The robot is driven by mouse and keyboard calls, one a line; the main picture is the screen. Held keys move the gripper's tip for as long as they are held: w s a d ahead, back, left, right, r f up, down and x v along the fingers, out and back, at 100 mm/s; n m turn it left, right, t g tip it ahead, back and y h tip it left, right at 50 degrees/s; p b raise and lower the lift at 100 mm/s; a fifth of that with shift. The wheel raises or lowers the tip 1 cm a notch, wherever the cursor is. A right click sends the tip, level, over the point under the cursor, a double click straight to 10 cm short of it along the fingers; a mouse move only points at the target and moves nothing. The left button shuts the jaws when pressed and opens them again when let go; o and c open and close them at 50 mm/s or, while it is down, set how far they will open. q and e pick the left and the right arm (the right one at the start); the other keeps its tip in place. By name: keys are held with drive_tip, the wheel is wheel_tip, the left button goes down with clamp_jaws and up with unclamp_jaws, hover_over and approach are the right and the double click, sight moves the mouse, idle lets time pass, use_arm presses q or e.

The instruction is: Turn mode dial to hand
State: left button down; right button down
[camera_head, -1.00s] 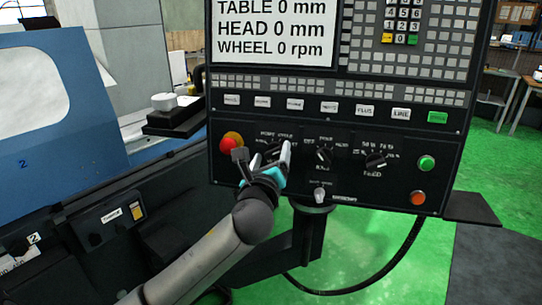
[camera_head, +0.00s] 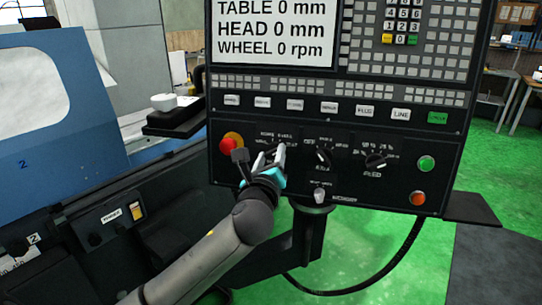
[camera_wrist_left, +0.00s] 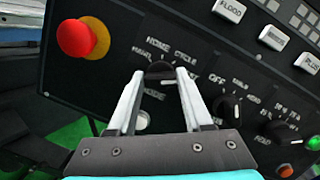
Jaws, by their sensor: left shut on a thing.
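The mode dial (camera_wrist_left: 160,72) is a dark knob on the black control panel, with the labels "HOME", "CYCLE" and "MODE" around it in the left wrist view. My left gripper (camera_wrist_left: 160,78) is shut on the dial, one pale finger on each side of it. In the head view my left gripper (camera_head: 270,157) covers most of the dial, to the right of the red emergency button. The dial's pointer is hidden, so its setting cannot be read. My right gripper is not in view.
The red emergency button (camera_head: 231,143) with its yellow ring sits close left of the gripper. Two other dials, the middle dial (camera_head: 323,157) and the feed dial (camera_head: 376,161), are to the right. A green button (camera_head: 426,163) and an orange button (camera_head: 417,198) are at the far right.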

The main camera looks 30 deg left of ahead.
use_arm(q)
drive_tip(key=n+g+p, duration=0.1)
drive_tip(key=n+p, duration=0.3)
drive_tip(key=n, duration=0.1)
drive_tip(key=shift+r+n+y, duration=0.1)
drive_tip(key=shift+n+y, duration=0.2)
drive_tip(key=n+g+p, duration=0.1)
drive_tip(key=n+p, duration=0.2)
drive_tip(key=n, duration=0.1)
drive_tip(key=n+p, duration=0.3)
drive_tip(key=shift+n+g, duration=0.3)
drive_tip(key=n+g+h+p, duration=0.1)
drive_tip(key=n+p, duration=0.4)
drive_tip(key=shift+n, duration=0.4)
drive_tip(key=n+p, duration=0.3)
drive_tip(key=shift+h, duration=0.4)
drive_tip(key=shift+n+p, duration=0.5)
drive_tip(key=shift+n, duration=0.3)
drive_tip(key=shift+f+h, duration=0.2)
drive_tip(key=shift+h, duration=0.1)
